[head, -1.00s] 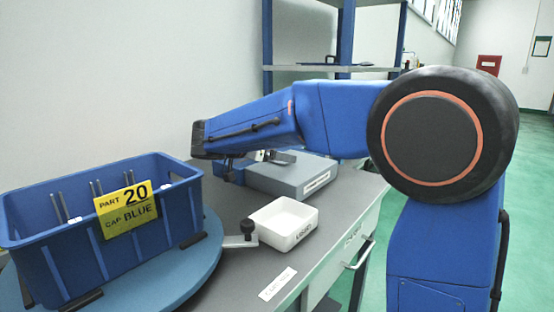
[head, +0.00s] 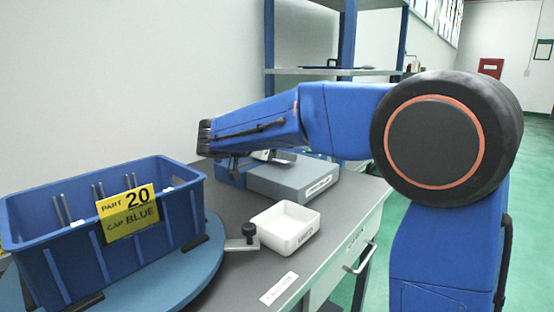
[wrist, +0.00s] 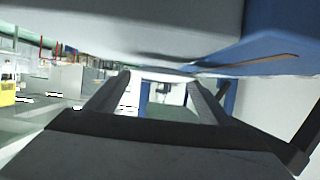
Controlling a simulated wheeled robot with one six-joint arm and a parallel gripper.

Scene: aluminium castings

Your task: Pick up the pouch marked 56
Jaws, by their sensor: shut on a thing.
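My gripper (wrist: 158,84) shows in the wrist view as two dark fingers reaching forward. It is shut on a pale thing (wrist: 160,74) at the fingertips, which looks like the pouch. Only a thin edge of it shows and no number can be read, so I cannot confirm the 56. In the head view my blue arm reaches left over the bench, and its end is above the small blue bin (head: 231,174) and beside the grey box. The fingers are mostly hidden there.
The grey box (head: 290,180) with a label stands under my forearm. A white tray (head: 287,240) and a black-knobbed clamp (head: 249,236) are nearer. A large blue crate (head: 70,245) marked PART 20 sits on a round blue turntable (head: 180,284) at left. Shelving (head: 335,71) stands behind.

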